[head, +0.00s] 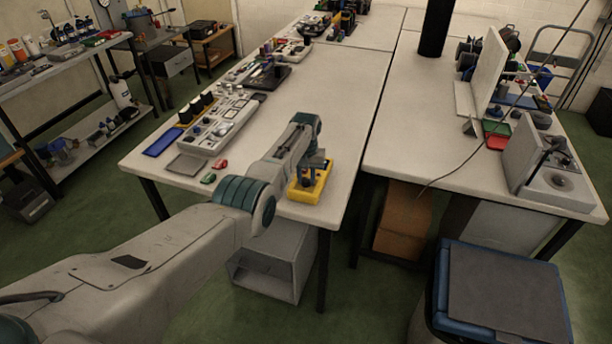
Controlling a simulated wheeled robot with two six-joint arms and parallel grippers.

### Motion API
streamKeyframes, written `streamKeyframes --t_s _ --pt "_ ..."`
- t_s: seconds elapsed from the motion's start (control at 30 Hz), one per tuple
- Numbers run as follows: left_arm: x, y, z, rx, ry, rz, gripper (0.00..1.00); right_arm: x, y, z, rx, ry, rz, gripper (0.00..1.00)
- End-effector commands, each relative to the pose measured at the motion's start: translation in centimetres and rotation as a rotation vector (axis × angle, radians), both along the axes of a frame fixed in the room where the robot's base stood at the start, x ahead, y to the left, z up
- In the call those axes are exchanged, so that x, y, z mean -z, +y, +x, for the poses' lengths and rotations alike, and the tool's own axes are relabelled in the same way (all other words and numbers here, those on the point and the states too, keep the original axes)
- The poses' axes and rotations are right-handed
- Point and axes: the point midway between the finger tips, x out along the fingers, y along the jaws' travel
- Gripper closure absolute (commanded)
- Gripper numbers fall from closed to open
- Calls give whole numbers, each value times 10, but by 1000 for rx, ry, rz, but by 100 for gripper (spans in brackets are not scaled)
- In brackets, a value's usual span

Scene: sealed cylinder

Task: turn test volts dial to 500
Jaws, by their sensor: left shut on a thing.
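A yellow device (306,193) sits near the front right corner of the left white table. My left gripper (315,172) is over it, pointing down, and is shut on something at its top. The gripped part looks like the dial, but the gripper and wrist cover it. I cannot read any dial marks or numbers at this size. My right gripper is not in view.
The left table (335,85) has clear space behind the device. A grey tray of small parts (225,122), a blue tray (163,142) and small red and green items lie to its left. A right table (430,120) stands across a narrow gap.

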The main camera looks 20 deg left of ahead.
Motion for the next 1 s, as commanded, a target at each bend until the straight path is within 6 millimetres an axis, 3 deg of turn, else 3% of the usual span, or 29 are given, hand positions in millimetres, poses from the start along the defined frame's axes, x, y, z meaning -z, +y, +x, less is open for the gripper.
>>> streamKeyframes --t_s 0.6,1.0 --pt "0 0 0 554 0 -1 98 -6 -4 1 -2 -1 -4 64" --pt "0 0 0 752 0 0 98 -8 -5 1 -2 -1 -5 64"
